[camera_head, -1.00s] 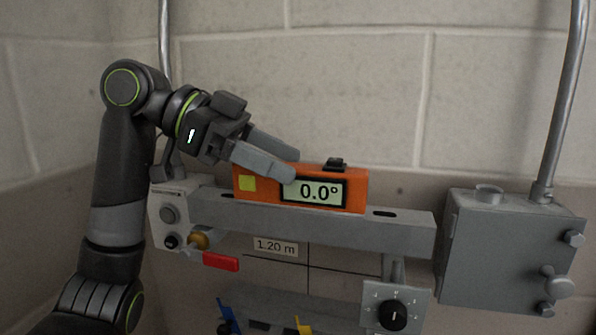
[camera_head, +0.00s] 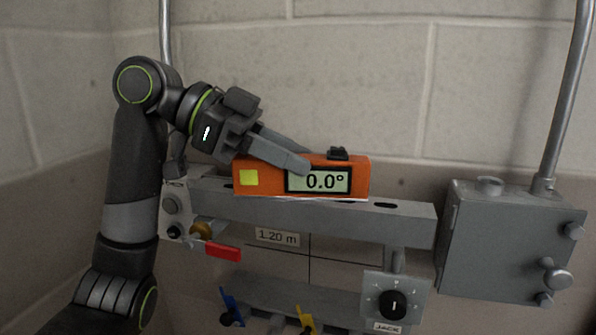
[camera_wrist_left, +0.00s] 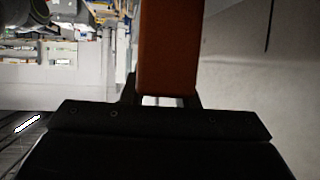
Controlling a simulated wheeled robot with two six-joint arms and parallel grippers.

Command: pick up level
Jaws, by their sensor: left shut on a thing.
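The level (camera_head: 258,187) is an orange box with a yellow square and a display reading 0.0°. In the head view it is just above the grey rail (camera_head: 400,220), with a thin light line under its lower edge. My left gripper (camera_head: 302,160) comes in from the left and is shut on the level, its fingers across the upper middle. In the left wrist view the orange level (camera_wrist_left: 168,45) stands between the finger bases (camera_wrist_left: 165,98). The far finger is partly hidden. My right gripper is not in view.
A grey box (camera_head: 510,245) with a conduit stands at the right. A dial marked JACK (camera_head: 393,304) is below the rail. A red handle (camera_head: 223,252) and a 1.20 m label (camera_head: 277,237) are below left. The wall above is clear.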

